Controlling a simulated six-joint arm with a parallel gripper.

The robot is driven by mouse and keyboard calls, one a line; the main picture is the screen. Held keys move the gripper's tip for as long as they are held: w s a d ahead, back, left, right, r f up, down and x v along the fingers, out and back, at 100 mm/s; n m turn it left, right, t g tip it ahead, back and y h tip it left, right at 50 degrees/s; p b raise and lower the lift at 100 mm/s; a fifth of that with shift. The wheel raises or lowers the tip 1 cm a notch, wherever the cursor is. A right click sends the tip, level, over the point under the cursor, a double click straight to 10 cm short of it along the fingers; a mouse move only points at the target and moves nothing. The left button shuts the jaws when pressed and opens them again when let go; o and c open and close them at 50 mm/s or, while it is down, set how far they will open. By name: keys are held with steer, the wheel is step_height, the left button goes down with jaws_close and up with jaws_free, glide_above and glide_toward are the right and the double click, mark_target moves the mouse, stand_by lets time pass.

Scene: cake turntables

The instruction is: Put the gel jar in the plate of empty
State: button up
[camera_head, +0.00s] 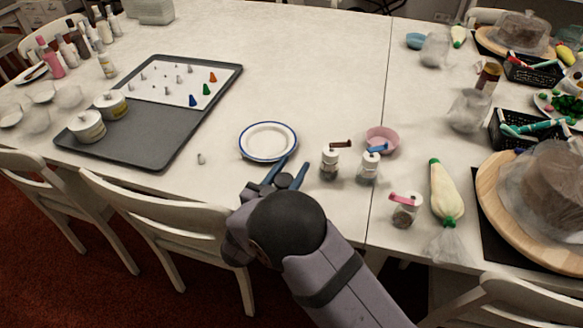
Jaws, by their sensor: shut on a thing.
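A white plate (268,141) with a blue rim lies empty near the front edge of the table. My gripper (285,172) is just in front of it, its two blue fingers pointing toward the plate. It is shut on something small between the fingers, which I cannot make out. Three clear jars with dark contents and coloured tops stand to the right: one with a brown top (330,164), one with a blue top (368,169), and one with a pink top (404,213) nearer the front. I cannot tell which is the gel jar.
A pink bowl (382,140) stands behind the jars, with a piping bag (445,192) at right. A grey tray (150,142) with two white pots and small coloured cones lies at left. A small pale piece (201,158) lies between tray and plate. The table behind the plate is clear.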

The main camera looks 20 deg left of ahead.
mark_target(285, 176)
steer(key=o, duration=1.2)
steer(key=shift+f, duration=0.1)
steer(key=shift+c, duration=0.2)
steer(key=shift+s+a, duration=0.15)
steer(key=shift+s, duration=0.35)
steer(key=shift+s+a+r, duration=0.1)
steer(key=shift+s+r, duration=0.05)
steer(key=shift+s, duration=0.4)
steer(key=shift+s+a+r, duration=0.1)
steer(key=shift+s, duration=0.4)
step_height(285, 176, up, 5)
steer(key=shift+w+d+r, duration=0.1)
steer(key=shift+o, duration=0.5)
steer(key=shift+r, duration=0.7)
